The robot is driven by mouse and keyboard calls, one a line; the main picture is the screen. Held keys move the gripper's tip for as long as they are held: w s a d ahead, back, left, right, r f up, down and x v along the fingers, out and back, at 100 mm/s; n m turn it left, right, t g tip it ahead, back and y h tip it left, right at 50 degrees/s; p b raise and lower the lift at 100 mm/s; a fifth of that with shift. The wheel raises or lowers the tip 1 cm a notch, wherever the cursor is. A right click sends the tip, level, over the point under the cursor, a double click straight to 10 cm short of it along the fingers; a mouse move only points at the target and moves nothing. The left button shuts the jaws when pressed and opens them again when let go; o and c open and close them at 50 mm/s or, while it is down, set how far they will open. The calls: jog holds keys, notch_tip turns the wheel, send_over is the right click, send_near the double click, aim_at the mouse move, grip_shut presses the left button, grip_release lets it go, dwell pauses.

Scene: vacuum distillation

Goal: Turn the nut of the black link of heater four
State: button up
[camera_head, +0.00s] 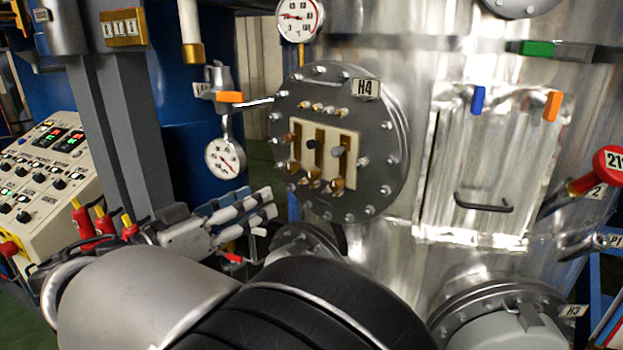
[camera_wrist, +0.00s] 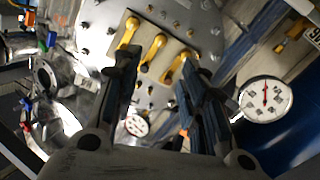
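Heater four is the round grey bolted flange (camera_head: 385,125) labelled H4 in the head view. Its cream terminal plate (camera_head: 357,160) carries three brass links with differently coloured nuts: brown at left, black (camera_head: 310,144) in the middle, grey at right. My gripper (camera_head: 268,208) is below and left of the flange, apart from it. In the wrist view, my gripper (camera_wrist: 158,72) has its two fingers spread with nothing between them. Beyond the fingertips are the plate (camera_wrist: 140,44) and three yellow-brass links; the middle link (camera_wrist: 153,50) lies between the fingertips.
A pressure gauge (camera_head: 225,158) and an orange-handled valve (camera_head: 230,97) stand left of the flange. Another gauge (camera_head: 299,18) is above it. A metal door panel (camera_head: 480,165) with a dark handle is to the right. A control console (camera_head: 45,180) stands at far left.

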aim_at(310, 177)
jog(key=x, duration=1.3)
jog(key=shift+c, duration=0.4)
grip_shut()
